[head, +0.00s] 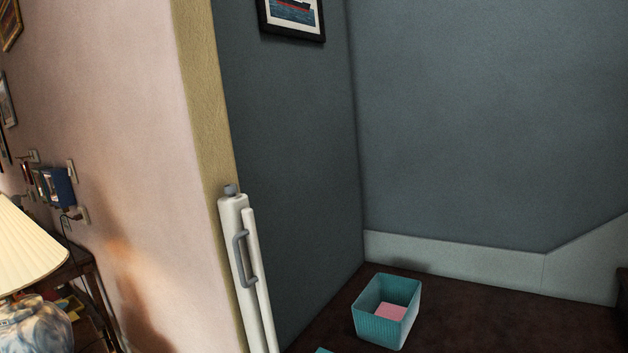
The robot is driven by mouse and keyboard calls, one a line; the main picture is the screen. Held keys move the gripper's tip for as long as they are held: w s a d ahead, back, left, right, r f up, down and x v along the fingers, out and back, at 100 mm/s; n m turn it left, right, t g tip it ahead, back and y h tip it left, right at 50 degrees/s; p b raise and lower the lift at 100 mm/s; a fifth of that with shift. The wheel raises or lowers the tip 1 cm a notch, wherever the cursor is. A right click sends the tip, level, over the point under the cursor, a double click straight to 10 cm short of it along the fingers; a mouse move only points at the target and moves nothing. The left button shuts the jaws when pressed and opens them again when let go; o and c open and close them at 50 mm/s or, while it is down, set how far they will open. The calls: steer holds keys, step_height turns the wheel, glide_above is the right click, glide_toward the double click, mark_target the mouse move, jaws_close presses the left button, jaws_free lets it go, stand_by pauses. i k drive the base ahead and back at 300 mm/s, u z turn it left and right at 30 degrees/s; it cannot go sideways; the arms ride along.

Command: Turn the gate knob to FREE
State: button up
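The gate (235,275) shows as a white upright housing with a second white bar beside it, standing at the edge of the wall opening left of centre. A small grey knob (230,190) sits on top of the housing. A grey handle (242,258) is fixed to the bar's front. Any marking on the knob is too small to read. My gripper is not in view, and nothing touches the knob.
A teal basket (387,314) with something pink inside stands on the dark floor (470,318) beyond the opening. A lamp (28,245) stands on a wooden table (82,262) at the left. A framed picture (292,18) hangs on the dark wall.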

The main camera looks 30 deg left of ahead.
mark_target(230, 190)
steer(key=z, duration=0.25)
steer(key=i, duration=0.1)
steer(key=z, duration=2.05)
steer(key=k, duration=2.15)
steer(key=u, duration=1.7)
steer(key=i, duration=1.35)
